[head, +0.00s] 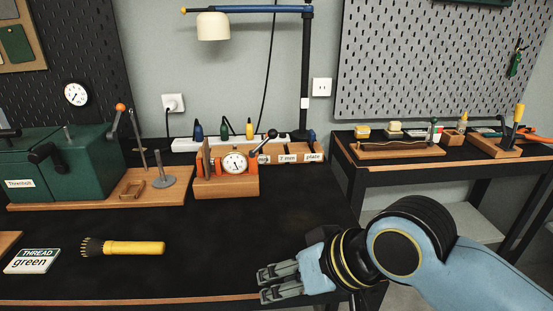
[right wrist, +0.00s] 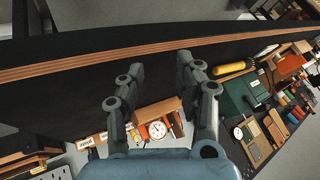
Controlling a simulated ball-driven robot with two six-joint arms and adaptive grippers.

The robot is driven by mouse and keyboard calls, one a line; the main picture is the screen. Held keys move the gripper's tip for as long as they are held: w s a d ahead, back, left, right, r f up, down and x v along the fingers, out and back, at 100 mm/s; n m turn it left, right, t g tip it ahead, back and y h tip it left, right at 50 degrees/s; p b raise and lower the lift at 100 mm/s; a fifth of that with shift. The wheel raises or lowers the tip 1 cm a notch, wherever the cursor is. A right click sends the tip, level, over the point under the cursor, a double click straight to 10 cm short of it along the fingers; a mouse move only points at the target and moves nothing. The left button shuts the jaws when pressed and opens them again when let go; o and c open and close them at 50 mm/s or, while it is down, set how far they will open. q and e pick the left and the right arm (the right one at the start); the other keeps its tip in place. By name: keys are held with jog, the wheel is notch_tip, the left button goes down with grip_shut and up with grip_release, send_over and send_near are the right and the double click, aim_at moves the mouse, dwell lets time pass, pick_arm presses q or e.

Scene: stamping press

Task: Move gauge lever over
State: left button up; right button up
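The gauge (head: 235,163) has a white round dial and orange sides and stands on a wooden block at the back of the black bench. Its lever (head: 262,142) is a thin rod with a black knob, leaning up to the right of the dial. My right gripper (head: 264,284) is over the front of the bench, well in front of the gauge and apart from it. In the right wrist view its two fingers (right wrist: 162,68) are spread with nothing between them. The dial (right wrist: 157,129) also shows there; the lever is hard to make out. My left gripper is out of view.
A green press (head: 75,165) with an orange-knobbed handle stands at the back left. A yellow-handled brush (head: 135,248) and a "THREAD green" card (head: 32,261) lie at the front left. A lamp post (head: 306,80) rises behind the gauge. The bench middle is clear.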

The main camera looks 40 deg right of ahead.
jog(key=w+a+r+m+t, duration=0.1)
jog(key=w, duration=0.1)
jog(key=w+a+r+m+t+y, duration=0.1)
jog(key=w+r+m, duration=0.1)
jog(key=w+a+r+m+t+y, duration=0.1)
jog(key=w+m, duration=0.1)
jog(key=shift+w+a+r+t, duration=0.15)
jog(key=shift+w+a+t, duration=0.15)
jog(key=shift+w, duration=0.1)
jog(key=w+d+r+m+t+h, duration=0.45)
jog(key=w+r+m+t, duration=0.45)
jog(key=m, duration=1)
jog(key=m+g+h, duration=0.5)
jog(key=m+h, duration=0.5)
jog(key=m, duration=1)
send_near(273, 136)
jog(key=x, duration=0.2)
jog(key=shift+n, duration=0.3)
jog(key=x, duration=0.7)
jog(key=shift+w+d, duration=0.15)
jog(key=shift+w, duration=0.05)
jog(key=shift+w+d+f, duration=0.1)
jog(key=shift+w, duration=0.05)
jog(key=shift+c, duration=0.7)
jog(key=shift+t, duration=0.3)
jog(key=c, duration=0.5)
